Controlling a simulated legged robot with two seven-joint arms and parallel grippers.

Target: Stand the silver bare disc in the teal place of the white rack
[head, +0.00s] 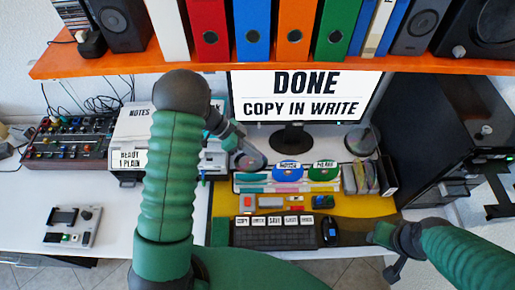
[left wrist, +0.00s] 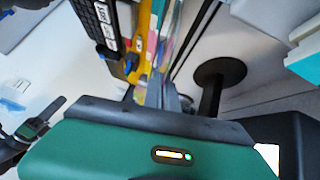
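The silver bare disc (head: 249,161) is at the fingertips of my left gripper (head: 238,147) in the head view, above the left end of the white rack (head: 236,184). The gripper looks shut on it, though the fingers are small and partly hidden. Whether the disc touches the rack cannot be told. The rack has coloured places, with teal (head: 252,188) at its left part. A blue labelled disc (head: 288,172) and a green labelled disc (head: 324,172) stand in it. My right gripper (head: 384,254) is open and empty at the lower right, beside the mat.
A keyboard (head: 275,237) and a mouse (head: 329,230) lie on the yellow mat (head: 375,207) in front of the rack. A monitor (head: 305,105) stands behind. An orange shelf (head: 200,62) with binders hangs above. A black case (head: 440,120) is at the right.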

